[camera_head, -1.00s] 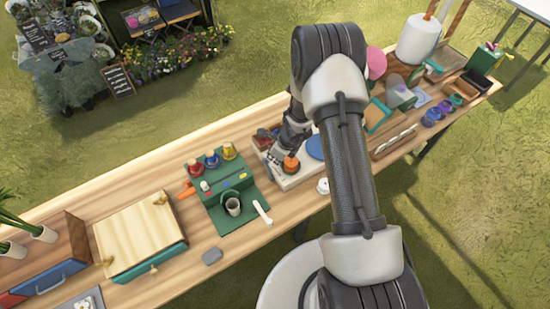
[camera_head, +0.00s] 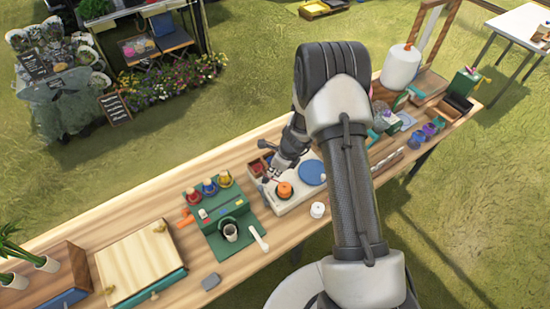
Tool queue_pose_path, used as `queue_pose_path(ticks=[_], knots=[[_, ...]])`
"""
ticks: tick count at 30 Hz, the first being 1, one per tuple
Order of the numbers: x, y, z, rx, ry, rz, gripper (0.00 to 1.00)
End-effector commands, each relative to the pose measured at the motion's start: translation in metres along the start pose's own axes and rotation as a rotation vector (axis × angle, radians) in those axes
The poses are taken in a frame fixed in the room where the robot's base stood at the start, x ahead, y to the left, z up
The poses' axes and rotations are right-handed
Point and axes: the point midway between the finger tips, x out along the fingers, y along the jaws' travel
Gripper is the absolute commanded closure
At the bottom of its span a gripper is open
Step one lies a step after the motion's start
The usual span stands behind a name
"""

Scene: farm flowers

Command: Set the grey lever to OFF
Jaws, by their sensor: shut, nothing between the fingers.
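No clearly grey lever can be told apart at this size. A pale, off-white lever-like bar (camera_head: 257,238) lies at the right front edge of a green machine (camera_head: 218,207) with red, blue and yellow tops. My gripper (camera_head: 268,179) is shut and empty, low over the left part of a white panel (camera_head: 296,203). It is just left of an orange knob (camera_head: 284,189) on that panel. A blue disc (camera_head: 312,172) is on the panel's right part. My arm hides part of the bench right of the panel, and the fingertips are small and partly unclear.
The long wooden bench (camera_head: 120,200) is crowded. A wooden-topped box (camera_head: 138,262) and a grey block (camera_head: 211,281) are at the left. A small white cylinder (camera_head: 317,210) stands by the panel's front. A white tank (camera_head: 401,66) and coloured cups are at the right.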

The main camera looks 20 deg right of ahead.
Motion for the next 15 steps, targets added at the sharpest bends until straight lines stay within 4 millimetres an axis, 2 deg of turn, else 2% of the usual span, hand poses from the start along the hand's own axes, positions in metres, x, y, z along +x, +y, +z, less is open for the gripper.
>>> queue_pose_path(ticks=[1, 6, 15], knots=[[-0.011, -0.003, 0.005, -0.001, 0.0, -0.001, 1.0], [-0.023, -0.008, 0.014, -0.001, 0.0, -0.001, 1.0], [-0.025, -0.009, 0.016, 0.001, 0.001, 0.0, 1.0]])
